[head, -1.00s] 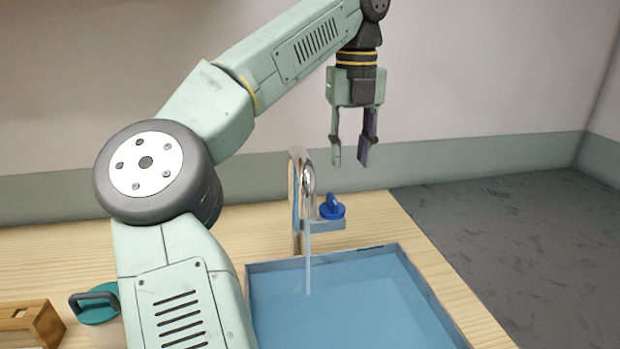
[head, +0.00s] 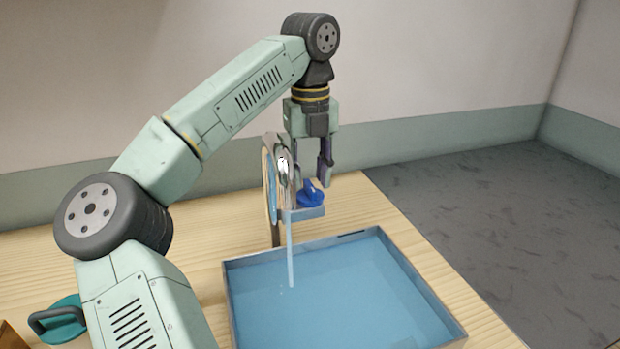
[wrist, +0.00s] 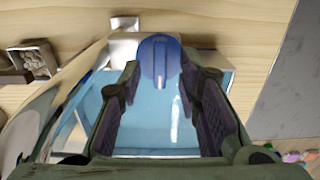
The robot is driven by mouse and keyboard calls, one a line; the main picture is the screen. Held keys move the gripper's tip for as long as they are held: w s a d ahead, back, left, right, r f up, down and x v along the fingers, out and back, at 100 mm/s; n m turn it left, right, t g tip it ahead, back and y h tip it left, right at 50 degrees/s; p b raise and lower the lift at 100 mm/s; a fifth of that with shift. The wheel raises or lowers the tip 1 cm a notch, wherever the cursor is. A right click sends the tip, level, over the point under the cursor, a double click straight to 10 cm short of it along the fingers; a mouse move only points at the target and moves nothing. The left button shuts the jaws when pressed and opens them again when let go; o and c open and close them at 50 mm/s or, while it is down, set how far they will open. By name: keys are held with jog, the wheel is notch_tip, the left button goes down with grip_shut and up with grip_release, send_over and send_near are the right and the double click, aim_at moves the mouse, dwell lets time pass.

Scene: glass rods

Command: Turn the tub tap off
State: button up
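The tub tap has a shiny curved spout (head: 283,172) with a stream of water (head: 290,255) falling from it. Its blue knob (head: 311,197) sits on a small ledge to the right of the spout. In the wrist view the blue knob (wrist: 160,60) lies ahead, between and just beyond my fingertips. My gripper (head: 312,172) is open and points down, right above the knob. Its fingers stand apart with nothing held. The spout partly hides the left finger in the head view. I cannot tell whether a finger touches the knob.
The square tub (head: 330,300) is filled with blue water in front of the tap. A teal lid with a dark handle (head: 58,320) is at the left front. The wooden counter (head: 360,205) is clear to the right of the tap.

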jog(key=shift+f, duration=0.8)
jog(key=shift+c, duration=0.2)
grip_shut()
